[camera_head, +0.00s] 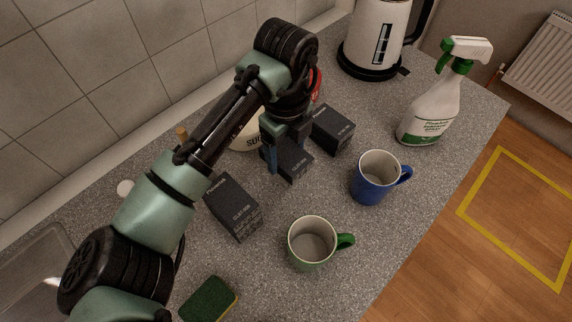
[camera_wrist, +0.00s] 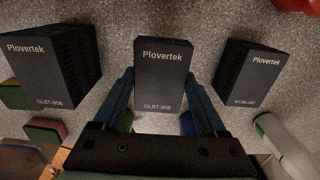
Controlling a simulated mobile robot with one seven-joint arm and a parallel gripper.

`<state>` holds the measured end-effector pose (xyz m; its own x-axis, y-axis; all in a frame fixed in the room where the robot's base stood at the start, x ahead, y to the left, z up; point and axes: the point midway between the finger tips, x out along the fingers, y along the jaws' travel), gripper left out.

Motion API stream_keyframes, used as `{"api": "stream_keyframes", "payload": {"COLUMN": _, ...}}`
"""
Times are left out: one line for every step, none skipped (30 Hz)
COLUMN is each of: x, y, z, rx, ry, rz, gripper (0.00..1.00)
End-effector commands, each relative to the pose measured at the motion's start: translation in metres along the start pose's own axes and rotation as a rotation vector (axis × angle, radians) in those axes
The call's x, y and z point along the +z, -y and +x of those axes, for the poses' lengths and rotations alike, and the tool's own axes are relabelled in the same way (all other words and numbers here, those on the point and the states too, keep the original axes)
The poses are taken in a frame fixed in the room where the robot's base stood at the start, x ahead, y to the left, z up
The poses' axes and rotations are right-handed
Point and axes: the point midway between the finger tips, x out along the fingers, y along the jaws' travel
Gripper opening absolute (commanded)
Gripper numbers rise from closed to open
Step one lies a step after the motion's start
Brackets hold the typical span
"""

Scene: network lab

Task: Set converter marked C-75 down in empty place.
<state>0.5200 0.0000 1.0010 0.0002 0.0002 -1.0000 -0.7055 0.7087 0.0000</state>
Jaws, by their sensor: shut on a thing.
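My gripper (camera_head: 287,150) is shut on the middle black box converter (camera_head: 292,163), and its fingers flank the box in the wrist view (camera_wrist: 163,75). This box reads "Plovertek" and what looks like "GL8T-908". It is at or just above the counter; I cannot tell whether it touches. A like black converter (camera_head: 233,208) stands to its left and also seems to read "GL8T-908" in the wrist view (camera_wrist: 50,65). Another black converter (camera_head: 332,130) stands to its right with a different, blurred label in the wrist view (camera_wrist: 248,73). I cannot read "C-75" on any of them.
A green mug (camera_head: 312,243) and a blue mug (camera_head: 374,178) stand in front on the speckled counter (camera_head: 385,235). A sponge (camera_head: 208,300) lies at the front left. A spray bottle (camera_head: 432,110) and a kettle (camera_head: 374,38) stand at the right. A pale container (camera_head: 246,138) is behind my gripper.

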Motion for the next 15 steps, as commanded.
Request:
{"api": "stream_keyframes", "payload": {"x": 0.000, "y": 0.000, "z": 0.006, "rx": 0.000, "ry": -0.001, "rz": -0.001, "gripper": 0.01}}
{"api": "stream_keyframes", "payload": {"x": 0.000, "y": 0.000, "z": 0.010, "rx": 0.000, "ry": -0.001, "rz": -0.002, "gripper": 0.01}}
{"api": "stream_keyframes", "payload": {"x": 0.000, "y": 0.000, "z": 0.013, "rx": 0.000, "ry": 0.000, "rz": -0.003, "gripper": 0.01}}
{"api": "stream_keyframes", "payload": {"x": 0.001, "y": 0.000, "z": 0.015, "rx": -0.001, "ry": 0.000, "rz": -0.003, "gripper": 0.01}}
{"api": "stream_keyframes", "payload": {"x": 0.001, "y": 0.000, "z": 0.016, "rx": -0.001, "ry": 0.000, "rz": -0.003, "gripper": 0.01}}
{"api": "stream_keyframes", "payload": {"x": 0.001, "y": 0.000, "z": 0.019, "rx": -0.001, "ry": 0.000, "rz": -0.003, "gripper": 0.01}}
{"api": "stream_keyframes", "payload": {"x": 0.000, "y": 0.000, "z": 0.022, "rx": 0.000, "ry": 0.000, "rz": -0.003, "gripper": 0.01}}
{"api": "stream_keyframes", "payload": {"x": 0.000, "y": -0.001, "z": 0.026, "rx": 0.001, "ry": 0.000, "rz": -0.003, "gripper": 0.01}}
{"api": "stream_keyframes", "payload": {"x": 0.000, "y": 0.000, "z": 0.031, "rx": 0.000, "ry": 0.000, "rz": -0.003, "gripper": 0.01}}
{"api": "stream_keyframes", "payload": {"x": 0.000, "y": -0.001, "z": 0.036, "rx": 0.001, "ry": -0.001, "rz": -0.003, "gripper": 0.01}}
{"api": "stream_keyframes", "payload": {"x": 0.000, "y": -0.001, "z": 0.041, "rx": 0.001, "ry": -0.002, "rz": -0.003, "gripper": 0.01}}
{"api": "stream_keyframes", "payload": {"x": 0.000, "y": 0.000, "z": 0.046, "rx": 0.000, "ry": -0.002, "rz": -0.003, "gripper": 0.01}}
{"api": "stream_keyframes", "payload": {"x": 0.000, "y": 0.000, "z": 0.049, "rx": 0.000, "ry": -0.001, "rz": -0.003, "gripper": 0.01}}
{"api": "stream_keyframes", "payload": {"x": 0.000, "y": 0.000, "z": 0.052, "rx": 0.000, "ry": 0.000, "rz": -0.002, "gripper": 0.01}}
{"api": "stream_keyframes", "payload": {"x": 0.000, "y": 0.000, "z": 0.053, "rx": -0.001, "ry": 0.001, "rz": -0.002, "gripper": 0.01}}
